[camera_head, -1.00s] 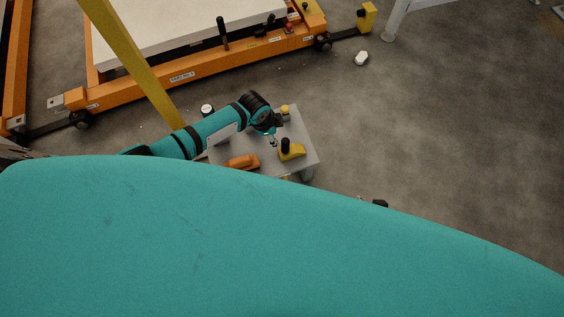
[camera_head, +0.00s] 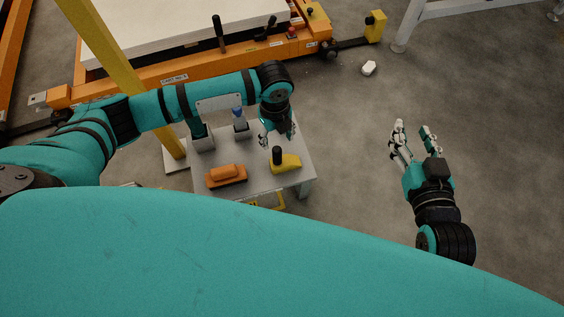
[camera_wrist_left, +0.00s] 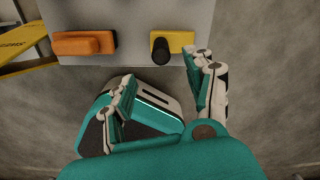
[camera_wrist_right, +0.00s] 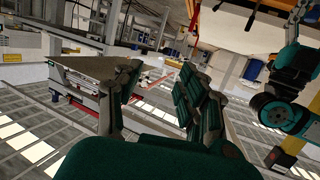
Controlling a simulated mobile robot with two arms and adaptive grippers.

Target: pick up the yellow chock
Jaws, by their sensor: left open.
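The yellow chock (camera_head: 288,164) is a wedge-like block with an upright black knob (camera_head: 277,154). It stands on the right part of a small grey table (camera_head: 240,194). In the left wrist view the chock (camera_wrist_left: 180,42) and its knob lie just beyond the fingertips. My left gripper (camera_head: 278,135) is open, pointing down over the table's back right part, behind the knob in the picture and apart from it. It is empty in the left wrist view (camera_wrist_left: 165,80). My right gripper (camera_head: 412,130) is open and empty, off the table to the right, over the floor.
An orange block (camera_head: 226,174) lies left of the chock. A blue-topped item (camera_head: 239,120) stands at the table's back, partly near my left forearm. A yellow post (camera_head: 130,70) rises at left. An orange frame (camera_head: 180,75) stands behind. The floor at right is mostly clear.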

